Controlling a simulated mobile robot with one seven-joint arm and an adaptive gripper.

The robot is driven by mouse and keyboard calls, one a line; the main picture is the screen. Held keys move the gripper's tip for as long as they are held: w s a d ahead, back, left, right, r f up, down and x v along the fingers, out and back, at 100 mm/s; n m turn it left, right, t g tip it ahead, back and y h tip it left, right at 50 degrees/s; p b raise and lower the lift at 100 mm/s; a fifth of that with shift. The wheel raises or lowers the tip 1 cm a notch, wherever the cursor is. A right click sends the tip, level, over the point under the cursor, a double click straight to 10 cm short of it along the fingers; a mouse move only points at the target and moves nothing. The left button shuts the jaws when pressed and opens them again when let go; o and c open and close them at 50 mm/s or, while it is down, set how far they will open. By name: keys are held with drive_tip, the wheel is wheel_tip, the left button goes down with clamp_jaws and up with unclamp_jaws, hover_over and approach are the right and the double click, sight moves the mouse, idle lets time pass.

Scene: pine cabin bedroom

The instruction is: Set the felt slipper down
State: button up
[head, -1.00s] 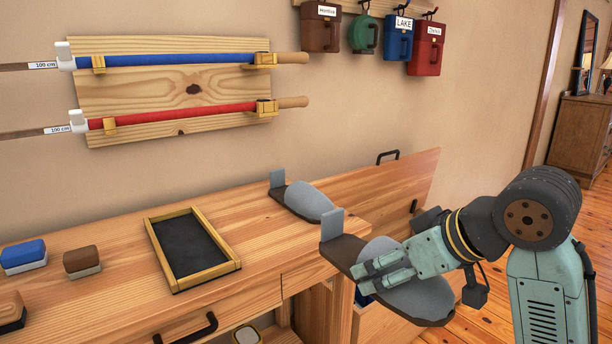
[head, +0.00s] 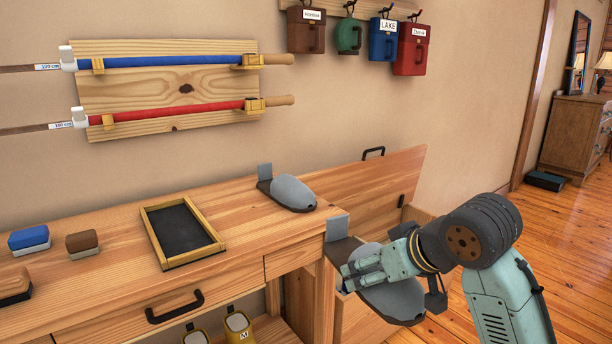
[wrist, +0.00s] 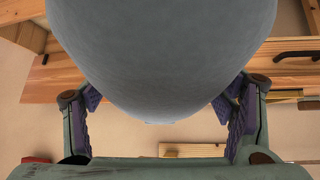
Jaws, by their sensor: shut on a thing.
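A grey felt slipper (head: 395,300) with a dark sole and an upright grey heel tab is in my gripper (head: 350,276). It is held in the air off the bench's right end, in front of an open wooden chest. My gripper is shut on it; in the wrist view the grey slipper (wrist: 165,60) fills the space between the two fingers. A matching slipper (head: 292,192) lies on the wooden bench top (head: 110,235) near its back right end.
A framed dark tray (head: 182,232) and blue and brown brushes (head: 29,240) sit on the bench. The chest's raised lid (head: 390,180) stands behind the held slipper. Yellow-and-grey items (head: 238,328) are below the bench.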

drive_tip(key=w+a+f+m+h+p, duration=0.1)
drive_tip(key=w+f+m+h, duration=0.3)
drive_tip(key=f, duration=1)
drive_tip(key=w+a+f+m+h, duration=0.15)
drive_tip(key=w+f, duration=0.45)
drive_tip(key=f, duration=0.7)
drive_tip(key=s+a+f+y, duration=0.1)
drive_tip(key=s+a+f, duration=0.3)
drive_tip(key=f, duration=0.6)
drive_tip(key=s+a+f, duration=0.4)
drive_tip(key=a+f, duration=0.2)
drive_tip(key=f, duration=0.4)
drive_tip(key=shift+s+t+y+p, duration=0.15)
drive_tip(key=shift+t+y+p, duration=0.2)
drive_tip(key=shift+t+p, duration=0.1)
drive_tip(key=shift+d+r+n, duration=0.1)
drive_tip(key=shift+d+n, duration=0.05)
drive_tip(key=shift+n, duration=0.1)
